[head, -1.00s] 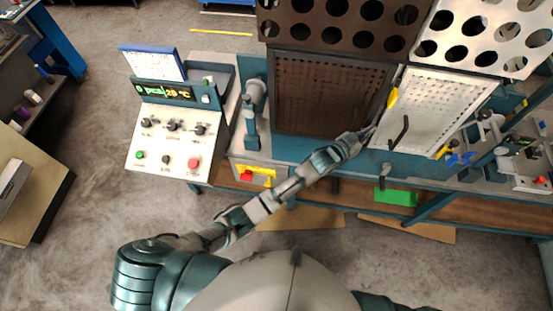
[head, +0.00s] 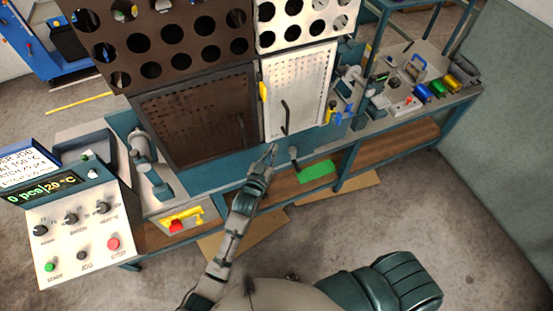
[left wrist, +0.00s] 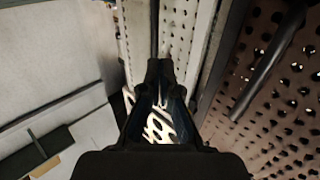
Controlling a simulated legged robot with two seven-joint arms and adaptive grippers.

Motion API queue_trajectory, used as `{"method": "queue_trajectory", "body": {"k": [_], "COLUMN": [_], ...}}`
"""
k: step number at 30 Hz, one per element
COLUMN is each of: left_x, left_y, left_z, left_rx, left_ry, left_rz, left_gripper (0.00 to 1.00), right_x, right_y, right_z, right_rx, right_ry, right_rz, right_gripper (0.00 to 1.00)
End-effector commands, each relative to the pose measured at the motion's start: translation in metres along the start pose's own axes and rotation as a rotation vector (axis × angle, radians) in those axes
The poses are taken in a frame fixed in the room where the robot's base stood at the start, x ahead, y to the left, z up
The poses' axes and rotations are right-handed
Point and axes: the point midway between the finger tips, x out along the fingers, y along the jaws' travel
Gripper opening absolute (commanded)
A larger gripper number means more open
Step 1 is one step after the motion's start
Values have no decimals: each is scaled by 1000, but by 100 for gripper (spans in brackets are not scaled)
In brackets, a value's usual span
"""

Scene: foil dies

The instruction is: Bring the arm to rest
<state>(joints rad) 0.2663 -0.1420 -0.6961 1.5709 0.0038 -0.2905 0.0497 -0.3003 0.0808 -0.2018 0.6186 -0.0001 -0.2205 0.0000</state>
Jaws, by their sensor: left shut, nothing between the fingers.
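My left arm reaches up the middle of the head view. Its gripper (head: 272,152) is shut and empty, just below the lower edge of the light perforated door (head: 300,95) and left of a dark lever on the bench front. In the left wrist view the dark fingers (left wrist: 158,75) lie close together with nothing between them. My right gripper is out of view; only a part of my right arm shows at the bottom right.
The dark perforated door (head: 200,115) stands left of the light one. A control panel (head: 85,225) with knobs and buttons is at the left. A green pad (head: 317,174) lies below. Floor at the right is clear.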

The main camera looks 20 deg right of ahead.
Motion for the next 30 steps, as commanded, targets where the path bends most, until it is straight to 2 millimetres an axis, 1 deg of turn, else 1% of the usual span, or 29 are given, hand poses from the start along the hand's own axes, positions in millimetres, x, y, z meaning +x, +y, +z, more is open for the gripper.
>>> {"method": "queue_trajectory", "body": {"k": [1,3,6,12,14,16,17,20,21,23,24,26,27,29,30], "left_x": [-7,-15,-23,-26,-26,-28,-30,-43,-52,-69,-83,-106,-124,-153,-174], "left_y": [7,14,20,21,19,13,9,-7,-14,-24,-30,-37,-41,-46,-49], "left_z": [0,0,-1,0,10,33,49,116,148,195,226,271,300,342,368], "left_rx": [-4,-3,-2,-2,-5,-11,-15,-34,-44,-61,-72,-88,-101,-118,-130], "left_ry": [2,2,3,0,-16,-56,-82,-195,-247,-327,-381,-459,-512,-591,-642], "left_rz": [0,1,1,0,-5,-19,-26,-62,-79,-103,-119,-143,-158,-180,-194], "left_gripper": [0,0,0,0,0,0,0,0,0,0,0,0,0,0,0], "right_x": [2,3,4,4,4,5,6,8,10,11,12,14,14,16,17], "right_y": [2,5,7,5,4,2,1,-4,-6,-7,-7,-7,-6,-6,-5], "right_z": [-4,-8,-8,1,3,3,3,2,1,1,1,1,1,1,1], "right_rx": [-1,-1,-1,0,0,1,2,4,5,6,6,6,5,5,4], "right_ry": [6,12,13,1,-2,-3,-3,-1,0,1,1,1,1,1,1], "right_rz": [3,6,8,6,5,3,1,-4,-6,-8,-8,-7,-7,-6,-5], "right_gripper": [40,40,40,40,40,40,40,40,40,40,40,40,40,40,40]}}
